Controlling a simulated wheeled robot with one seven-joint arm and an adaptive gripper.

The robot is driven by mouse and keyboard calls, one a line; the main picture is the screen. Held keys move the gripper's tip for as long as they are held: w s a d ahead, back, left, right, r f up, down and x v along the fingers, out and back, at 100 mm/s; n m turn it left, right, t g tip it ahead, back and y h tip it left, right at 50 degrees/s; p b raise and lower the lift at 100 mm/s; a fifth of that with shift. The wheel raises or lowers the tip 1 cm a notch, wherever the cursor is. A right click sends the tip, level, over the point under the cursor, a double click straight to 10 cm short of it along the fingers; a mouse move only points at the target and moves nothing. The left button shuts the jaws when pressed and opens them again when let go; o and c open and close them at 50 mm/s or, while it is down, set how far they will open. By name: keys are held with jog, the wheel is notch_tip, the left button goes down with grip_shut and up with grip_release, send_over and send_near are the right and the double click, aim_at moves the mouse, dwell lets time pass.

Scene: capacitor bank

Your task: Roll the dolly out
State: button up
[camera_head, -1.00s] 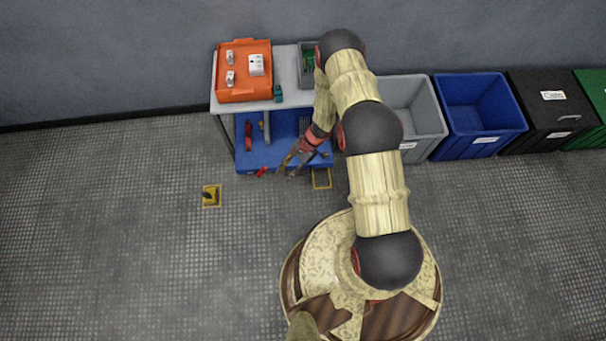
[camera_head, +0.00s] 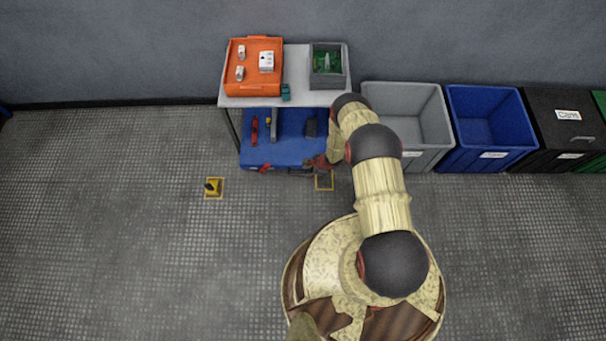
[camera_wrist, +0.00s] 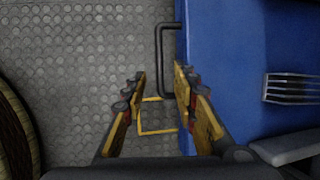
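The blue dolly (camera_head: 285,147) stands on the floor under the white table, with several tools on its top. In the wrist view the blue deck (camera_wrist: 225,80) fills the right side. Its dark bar handle (camera_wrist: 160,62) juts from the near edge. My gripper (camera_wrist: 160,78) is open, one finger on each side of the handle bar, the right finger over the deck edge. I cannot tell whether either finger touches the bar. In the head view my gripper (camera_head: 310,163) is at the dolly's front edge, partly hiding the handle.
The table (camera_head: 295,97) bears an orange tray (camera_head: 239,87) and a grey box (camera_head: 327,82). Grey (camera_head: 408,115) and blue (camera_head: 488,125) bins stand to the right. Yellow floor outlines lie below (camera_head: 325,188) and left (camera_head: 213,196), the left holding a dark object.

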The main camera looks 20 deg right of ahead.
jog(key=shift+b+x, duration=1.65)
jog(key=shift+x, duration=1.85)
jog(key=shift+r, duration=0.1)
jog(key=shift+c, duration=0.6)
grip_shut()
